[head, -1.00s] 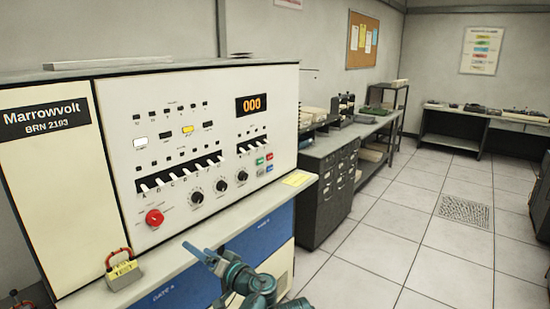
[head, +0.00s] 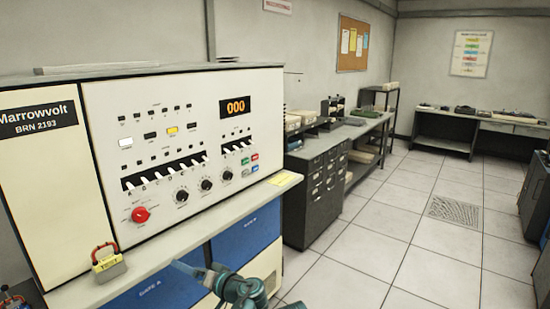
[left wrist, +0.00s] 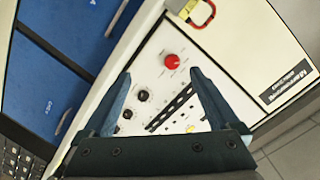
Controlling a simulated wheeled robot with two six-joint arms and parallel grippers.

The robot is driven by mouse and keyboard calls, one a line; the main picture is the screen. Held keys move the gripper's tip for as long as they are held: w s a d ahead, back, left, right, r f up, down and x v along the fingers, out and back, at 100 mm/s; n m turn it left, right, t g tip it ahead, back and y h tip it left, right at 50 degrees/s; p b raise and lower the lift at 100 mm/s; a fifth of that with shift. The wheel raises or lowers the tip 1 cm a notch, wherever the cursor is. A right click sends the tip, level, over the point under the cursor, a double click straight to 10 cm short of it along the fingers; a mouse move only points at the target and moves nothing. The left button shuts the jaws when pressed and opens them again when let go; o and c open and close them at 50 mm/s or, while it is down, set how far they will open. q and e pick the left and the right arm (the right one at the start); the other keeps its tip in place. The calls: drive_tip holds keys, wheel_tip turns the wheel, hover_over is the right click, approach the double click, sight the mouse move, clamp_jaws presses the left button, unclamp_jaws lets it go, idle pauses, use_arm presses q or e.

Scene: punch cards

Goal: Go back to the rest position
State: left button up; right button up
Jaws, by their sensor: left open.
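My left gripper (head: 182,268) is low in the head view, in front of the ledge of the Marrowvolt machine, with its teal arm behind it. In the left wrist view the left gripper (left wrist: 158,85) has its two fingers spread apart with nothing between them. Past the fingers, the machine's panel (left wrist: 190,68) shows, with a red knob (left wrist: 172,61) and black knobs. My right gripper is not seen.
A yellow padlock tag with a red shackle (head: 107,266) is on the machine's ledge at the left. Blue gate panels (head: 248,237) are below the ledge. Dark drawer cabinets (head: 315,195) stand beyond the machine. The tiled floor (head: 375,240) at the right is clear.

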use_arm(q)
drive_tip(key=s+f+g+h, duration=0.3)
drive_tip(key=s+f+h, duration=0.15)
drive_tip(key=f, duration=0.35)
drive_tip(key=s+f+g+h, duration=0.4)
drive_tip(key=s+f, duration=0.1)
drive_tip(key=f, duration=0.3)
drive_tip(key=s+d+f+m+g+h, duration=0.1)
drive_tip(key=s+d, duration=0.3)
drive_tip(key=d, duration=0.4)
drive_tip(key=s+d+f+m+g+h, duration=0.1)
drive_tip(key=s+d+m, duration=0.3)
drive_tip(key=d, duration=0.5)
drive_tip(key=shift+s+f+m+h, duration=0.15)
drive_tip(key=shift+s+m+h, duration=0.15)
drive_tip(key=shift+s+h, duration=0.45)
drive_tip(key=shift+w, duration=0.1)
